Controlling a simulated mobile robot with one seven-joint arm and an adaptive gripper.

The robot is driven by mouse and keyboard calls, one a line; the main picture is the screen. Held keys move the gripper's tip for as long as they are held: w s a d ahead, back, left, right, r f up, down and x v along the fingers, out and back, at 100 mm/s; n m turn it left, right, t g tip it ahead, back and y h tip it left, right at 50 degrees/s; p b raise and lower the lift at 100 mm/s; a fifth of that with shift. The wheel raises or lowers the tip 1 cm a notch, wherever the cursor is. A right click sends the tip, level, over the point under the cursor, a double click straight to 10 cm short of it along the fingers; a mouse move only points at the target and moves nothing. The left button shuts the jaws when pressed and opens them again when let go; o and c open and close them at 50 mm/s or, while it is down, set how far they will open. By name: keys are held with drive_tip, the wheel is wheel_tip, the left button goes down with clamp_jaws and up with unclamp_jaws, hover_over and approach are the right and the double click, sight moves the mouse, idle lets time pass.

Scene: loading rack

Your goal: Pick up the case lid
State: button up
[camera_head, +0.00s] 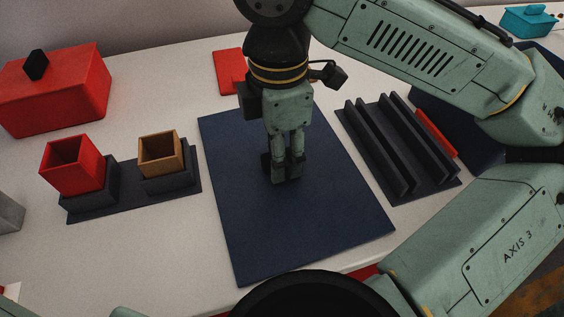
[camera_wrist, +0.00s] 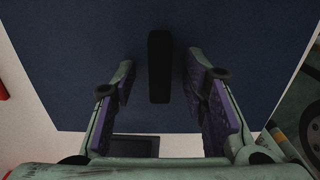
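A flat dark blue panel (camera_head: 325,225), which looks like the case lid, lies in the middle of the table. In the wrist view the blue panel (camera_wrist: 75,65) carries a narrow black bar (camera_wrist: 159,66) like a handle. My gripper (camera_head: 281,170) points down over the panel's middle. In the wrist view my gripper (camera_wrist: 161,85) is open, with one finger on each side of the black bar and gaps visible on both sides. In the head view the fingers largely hide the bar.
Left of the panel, a dark holder (camera_head: 115,207) bears a red cup (camera_head: 72,165) and a brown cup (camera_head: 160,154). A red box (camera_head: 60,95) with a black knob stands behind. A dark slotted rack (camera_head: 400,150) is close on the right. A teal box (camera_head: 528,22) stands far right.

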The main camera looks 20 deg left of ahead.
clamp_jaws()
idle(0.4)
